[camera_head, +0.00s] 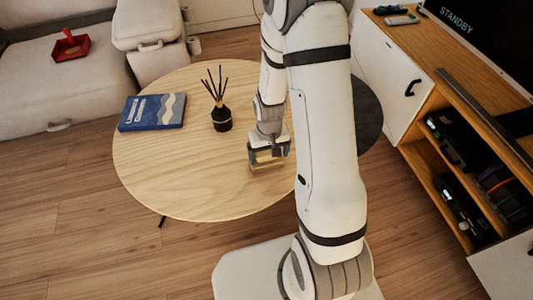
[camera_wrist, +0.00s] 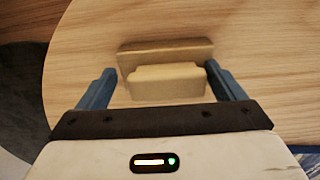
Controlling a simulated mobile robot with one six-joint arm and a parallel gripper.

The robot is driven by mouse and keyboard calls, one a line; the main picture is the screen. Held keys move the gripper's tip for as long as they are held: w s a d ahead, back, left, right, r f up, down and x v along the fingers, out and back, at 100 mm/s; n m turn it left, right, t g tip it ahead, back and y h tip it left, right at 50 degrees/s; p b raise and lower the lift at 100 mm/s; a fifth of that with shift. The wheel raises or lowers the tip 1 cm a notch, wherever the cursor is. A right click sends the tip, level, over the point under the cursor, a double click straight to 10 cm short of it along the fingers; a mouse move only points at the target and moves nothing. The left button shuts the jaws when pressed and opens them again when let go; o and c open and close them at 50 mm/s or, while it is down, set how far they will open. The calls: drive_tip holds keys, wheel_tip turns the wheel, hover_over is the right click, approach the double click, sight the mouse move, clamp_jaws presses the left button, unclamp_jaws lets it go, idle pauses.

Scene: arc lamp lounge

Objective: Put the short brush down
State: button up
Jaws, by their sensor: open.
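The short brush, a tan block with a browner strip along its far side, lies on the round wooden table. In the wrist view the brush (camera_wrist: 166,82) sits between the two blue fingers of my gripper (camera_wrist: 160,70), with a gap on each side. In the head view my gripper (camera_head: 268,149) is open low over the table, and the brush (camera_head: 266,163) shows just beneath it. The brush appears to rest on the table (camera_head: 190,190). Its underside is hidden.
A dark reed diffuser (camera_head: 221,119) with thin sticks stands close left of my gripper. A blue book (camera_head: 153,111) lies further left. The table's front left is clear. A red dustpan-like tray (camera_head: 71,48) sits on the sofa. A wooden media cabinet (camera_head: 425,165) stands at right.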

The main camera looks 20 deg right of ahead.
sight(269, 152)
wheel_tip(269, 152, up, 12)
drive_tip(key=p, duration=0.4)
drive_tip(key=s+r+t, duration=0.1)
drive_tip(key=s+r, duration=1.2)
drive_tip(key=r, duration=0.2)
drive_tip(key=shift+s+a+r, duration=0.3)
drive_tip(key=shift+s+a, duration=0.1)
drive_tip(key=shift+a, duration=0.05)
